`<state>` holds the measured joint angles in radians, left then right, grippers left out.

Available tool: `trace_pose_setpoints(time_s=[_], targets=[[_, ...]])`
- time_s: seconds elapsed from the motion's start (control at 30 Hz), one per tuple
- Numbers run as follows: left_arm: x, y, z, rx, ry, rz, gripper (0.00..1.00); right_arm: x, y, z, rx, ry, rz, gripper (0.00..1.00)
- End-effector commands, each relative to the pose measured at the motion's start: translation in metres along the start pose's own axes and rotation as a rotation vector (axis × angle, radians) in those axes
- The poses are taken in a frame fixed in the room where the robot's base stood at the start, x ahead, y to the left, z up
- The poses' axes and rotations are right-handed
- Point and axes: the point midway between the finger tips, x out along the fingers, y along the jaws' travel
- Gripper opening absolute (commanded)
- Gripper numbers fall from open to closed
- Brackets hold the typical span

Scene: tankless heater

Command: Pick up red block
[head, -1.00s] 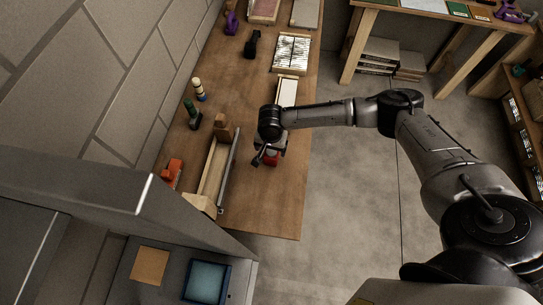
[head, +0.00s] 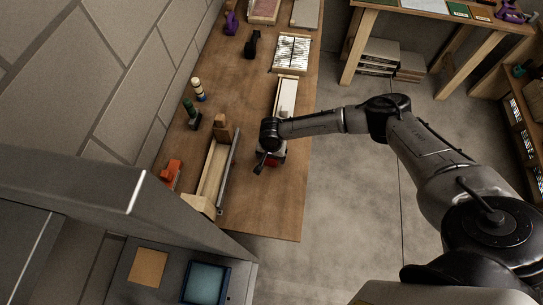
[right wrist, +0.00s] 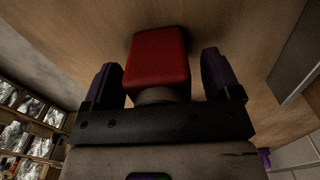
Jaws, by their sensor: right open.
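The red block (right wrist: 158,58) sits on the wooden table top and shows between the two fingers of my right gripper (right wrist: 163,75) in the right wrist view. The fingers are apart, one on each side of the block, with a visible gap on both sides. In the head view, the red block (head: 280,159) is mostly hidden under my right gripper (head: 268,162), with only a bit of red showing. My left gripper is not in view.
A long wooden tray (head: 213,172) with a grey bar along its side lies left of my gripper. An orange object (head: 171,172), a green-topped item (head: 191,115) and a pale box (head: 286,95) are also on the table (head: 262,215). The table's near end is clear.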

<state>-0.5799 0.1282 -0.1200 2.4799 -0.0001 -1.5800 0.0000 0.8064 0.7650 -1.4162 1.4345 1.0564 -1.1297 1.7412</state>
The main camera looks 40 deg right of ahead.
Motion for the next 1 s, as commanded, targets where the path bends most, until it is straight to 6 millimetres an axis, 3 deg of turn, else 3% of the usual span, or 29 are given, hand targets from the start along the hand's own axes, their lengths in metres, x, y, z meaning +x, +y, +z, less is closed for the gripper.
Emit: trace_pose_setpoints(time_s=[0.07,0.7,1.0], targets=[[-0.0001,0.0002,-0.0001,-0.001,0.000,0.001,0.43,-0.0002,0.0000,-0.0001,0.000,0.000,0.000,0.82],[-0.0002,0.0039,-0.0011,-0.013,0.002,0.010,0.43,-0.0004,0.0002,-0.0003,0.000,0.001,0.000,0.21],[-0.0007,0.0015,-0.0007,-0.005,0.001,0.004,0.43,-0.0028,-0.0002,-0.0004,0.000,0.001,0.000,0.20]])
